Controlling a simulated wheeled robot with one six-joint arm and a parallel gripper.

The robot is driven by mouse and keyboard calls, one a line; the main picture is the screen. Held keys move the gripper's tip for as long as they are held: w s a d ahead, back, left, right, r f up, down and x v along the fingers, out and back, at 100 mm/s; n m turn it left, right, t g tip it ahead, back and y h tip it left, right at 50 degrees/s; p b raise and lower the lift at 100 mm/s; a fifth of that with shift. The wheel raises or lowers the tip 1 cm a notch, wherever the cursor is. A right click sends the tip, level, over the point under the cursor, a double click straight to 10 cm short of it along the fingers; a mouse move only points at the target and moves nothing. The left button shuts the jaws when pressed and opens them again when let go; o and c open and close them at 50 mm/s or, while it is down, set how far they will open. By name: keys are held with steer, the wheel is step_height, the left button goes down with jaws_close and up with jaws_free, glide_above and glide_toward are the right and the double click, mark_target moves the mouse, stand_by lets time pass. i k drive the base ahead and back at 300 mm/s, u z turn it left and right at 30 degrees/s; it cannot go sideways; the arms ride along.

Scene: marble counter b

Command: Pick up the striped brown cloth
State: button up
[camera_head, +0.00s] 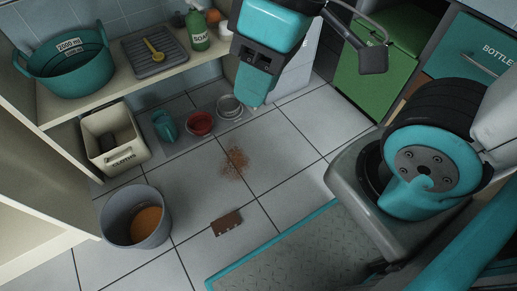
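A small brown cloth (227,222) with a few pale marks along its lower edge lies flat on the tiled floor, right of the grey bucket. Its stripes are too small to make out clearly. My gripper (253,107) hangs from the teal and dark wrist at upper centre, pointing down. It is well apart from the cloth, farther back and a little to the right. Its fingers look close together, but their gap does not show clearly. I see nothing held in it.
A grey bucket (136,218) with orange-brown contents stands left of the cloth. A brown spill (235,163) marks the floor behind it. A cream bin (115,147) labelled CLOTHS and several bowls on a mat stand farther back. Floor around the cloth is clear.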

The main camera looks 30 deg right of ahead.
mark_target(221, 225)
steer(key=z, duration=0.1)
steer(key=k, duration=0.9)
steer(key=u, duration=0.65)
